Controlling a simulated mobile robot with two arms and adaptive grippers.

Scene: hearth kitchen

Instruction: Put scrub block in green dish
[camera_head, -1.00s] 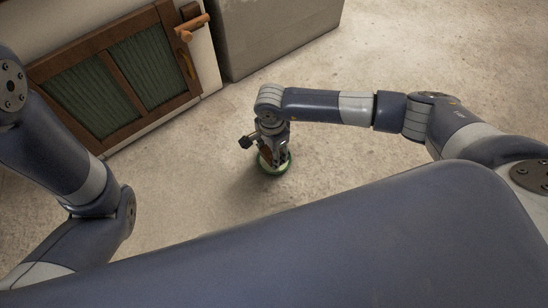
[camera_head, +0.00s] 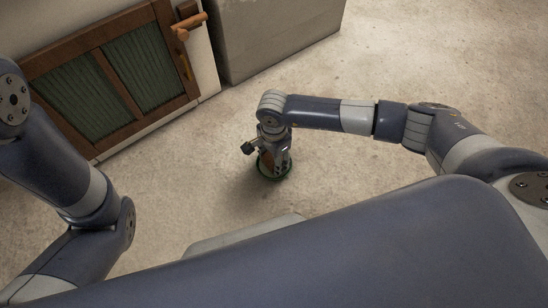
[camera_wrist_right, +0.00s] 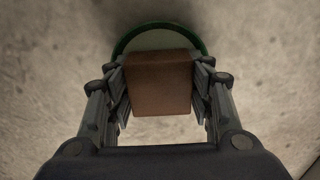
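The scrub block (camera_wrist_right: 159,82) is a reddish-brown block between the two fingers of my right gripper (camera_wrist_right: 160,92) in the right wrist view. The finger pads appear to touch its sides. The green dish (camera_wrist_right: 201,45) shows beyond the block as a green rim around a paler inside. In the head view my right gripper (camera_head: 273,166) points down over the dish, whose dark green rim (camera_head: 273,178) shows around the fingertips. I cannot tell whether the block touches the dish's bottom. My left gripper is out of view; only its arm shows at the left.
A wooden cabinet door with green panels (camera_head: 88,104) and an orange-brown handle (camera_head: 187,26) stands at the upper left. A grey block-like unit (camera_head: 275,32) stands at the top. The pale floor (camera_head: 400,65) around the dish is clear.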

